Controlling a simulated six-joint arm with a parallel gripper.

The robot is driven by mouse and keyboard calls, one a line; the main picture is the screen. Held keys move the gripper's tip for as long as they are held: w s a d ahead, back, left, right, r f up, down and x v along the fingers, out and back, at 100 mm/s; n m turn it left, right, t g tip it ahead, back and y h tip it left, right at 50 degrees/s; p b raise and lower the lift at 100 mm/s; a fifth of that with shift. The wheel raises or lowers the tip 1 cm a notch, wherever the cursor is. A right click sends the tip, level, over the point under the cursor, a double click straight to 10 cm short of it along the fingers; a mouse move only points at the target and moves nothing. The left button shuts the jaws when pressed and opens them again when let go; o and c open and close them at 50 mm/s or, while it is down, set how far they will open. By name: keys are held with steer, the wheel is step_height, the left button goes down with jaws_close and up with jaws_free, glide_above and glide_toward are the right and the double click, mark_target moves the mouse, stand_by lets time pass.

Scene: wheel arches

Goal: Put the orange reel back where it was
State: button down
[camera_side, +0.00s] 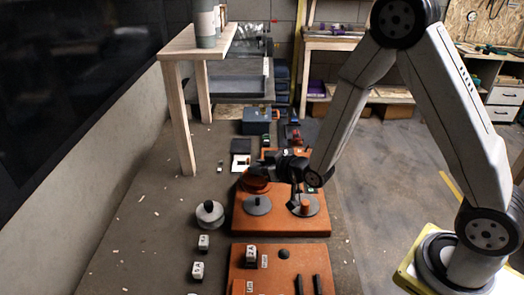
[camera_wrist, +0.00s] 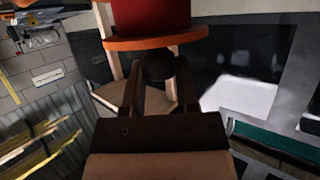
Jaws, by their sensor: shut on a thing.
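The orange reel (camera_side: 256,185) is at the far left corner of the orange board (camera_side: 285,226) in the side view, partly covered by my gripper (camera_side: 264,165). In the wrist view the reel's red body and orange rim (camera_wrist: 155,42) fill the top middle. A dark round knob (camera_wrist: 158,66) shows between the fingers of my gripper (camera_wrist: 157,75), which is shut on it. Two grey discs with short posts are on the board: one with a dark post (camera_side: 257,206), one with an orange post (camera_side: 306,206). Whether the reel touches the board is unclear.
A pale grey reel (camera_side: 210,213) stands on the table left of the board. Lettered blocks (camera_side: 203,242) stand nearer the front, by a second orange board (camera_side: 276,279) with black bars. A wooden-legged stand (camera_side: 180,120) is at the back left.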

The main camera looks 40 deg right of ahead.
mark_target(261, 177)
steer(key=shift+f, duration=1.8)
steer(key=shift+f, duration=0.1)
steer(key=shift+f, duration=1.8)
steer(key=shift+f, duration=0.15)
steer(key=shift+c, duration=1.8)
jaws_free()
steer(key=shift+r+v, duration=0.2)
steer(key=shift+v, duration=3.7)
steer(key=shift+w+d+r, duration=0.1)
steer(key=shift+w+d, duration=0.1)
